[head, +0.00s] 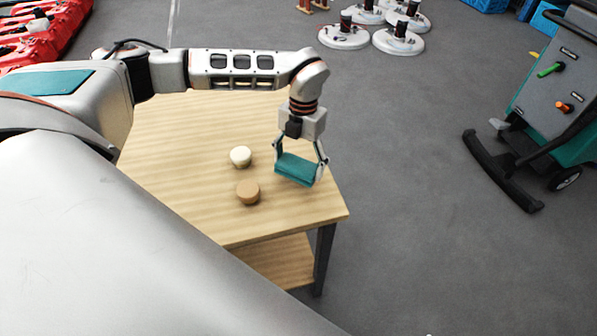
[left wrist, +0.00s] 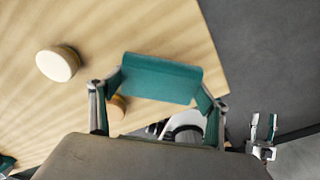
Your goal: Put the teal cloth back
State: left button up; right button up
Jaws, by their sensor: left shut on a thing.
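The teal cloth (head: 296,169) is a folded block held between the fingers of my left gripper (head: 301,160). The gripper is shut on it, over the right part of the wooden table (head: 190,130). Whether the cloth touches the tabletop or hangs just above it, I cannot tell. In the left wrist view the cloth (left wrist: 160,78) spans between the two fingers, with the table behind it. My right gripper (left wrist: 263,132) shows small at the lower right of the left wrist view, its fingers apart and empty; it is not in the head view.
A cream round piece (head: 240,156) and a tan round piece (head: 248,191) stand on the table left of the cloth. The table's right edge is close to the cloth. A grey and teal scrubber machine (head: 545,110) stands at right. White round units (head: 398,38) stand on the floor behind.

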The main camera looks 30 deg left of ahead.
aim_at(298, 172)
pick_arm(q)
jog(key=shift+f, duration=1.8)
jog(key=shift+f, duration=0.1)
jog(key=o, duration=1)
jog(key=shift+f, duration=0.1)
jog(key=r, duration=0.4)
jog(key=w+r, duration=0.1)
jog(key=r, duration=0.7)
jog(key=shift+w+r, duration=0.15)
jog(key=shift+w, duration=0.05)
